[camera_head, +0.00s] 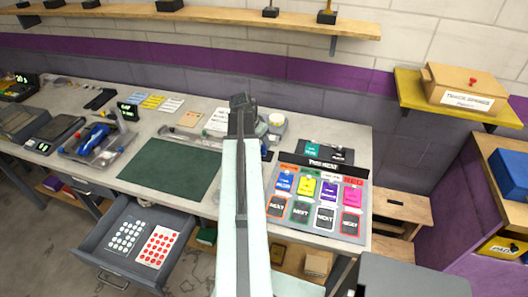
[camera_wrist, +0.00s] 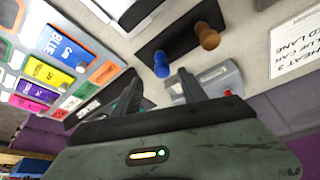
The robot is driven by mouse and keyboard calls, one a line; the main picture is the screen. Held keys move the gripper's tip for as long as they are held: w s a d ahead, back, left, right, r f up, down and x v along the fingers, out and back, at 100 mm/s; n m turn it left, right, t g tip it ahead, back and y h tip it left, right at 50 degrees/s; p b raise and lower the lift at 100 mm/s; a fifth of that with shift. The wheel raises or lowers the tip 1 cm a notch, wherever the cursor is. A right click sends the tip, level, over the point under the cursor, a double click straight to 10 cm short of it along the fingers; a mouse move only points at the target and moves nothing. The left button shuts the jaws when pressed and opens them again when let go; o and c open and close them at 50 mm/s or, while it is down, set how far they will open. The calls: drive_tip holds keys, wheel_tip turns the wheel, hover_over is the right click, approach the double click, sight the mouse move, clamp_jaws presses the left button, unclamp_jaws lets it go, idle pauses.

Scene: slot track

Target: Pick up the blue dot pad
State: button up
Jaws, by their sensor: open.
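No pad with clearly blue dots shows. The open grey drawer (camera_head: 112,270) at the lower left holds a pad of red dots (camera_head: 158,246). My gripper (camera_head: 242,104) is over the back part of the bench, well up and right of the drawer. In the wrist view my gripper (camera_wrist: 160,90) is open with nothing between its fingers. The drawer and pads are outside the wrist view.
A dark green mat (camera_head: 170,168) lies on the bench above the drawer. A blue car on a stand (camera_head: 95,140) is at the left. A board of coloured tags (camera_head: 317,200) stands at the right. The wrist view shows a blue peg (camera_wrist: 161,64) and a brown peg (camera_wrist: 208,38).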

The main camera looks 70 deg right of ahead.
sight(263, 146)
drive_tip(key=b+x, duration=0.4)
drive_tip(key=x, duration=0.1)
drive_tip(key=b+x, duration=0.2)
drive_tip(key=shift+w+f+b, duration=0.3)
drive_tip(key=shift+f+b, duration=0.05)
drive_tip(key=shift+f, duration=0.1)
drive_tip(key=shift+r, duration=0.2)
clamp_jaws()
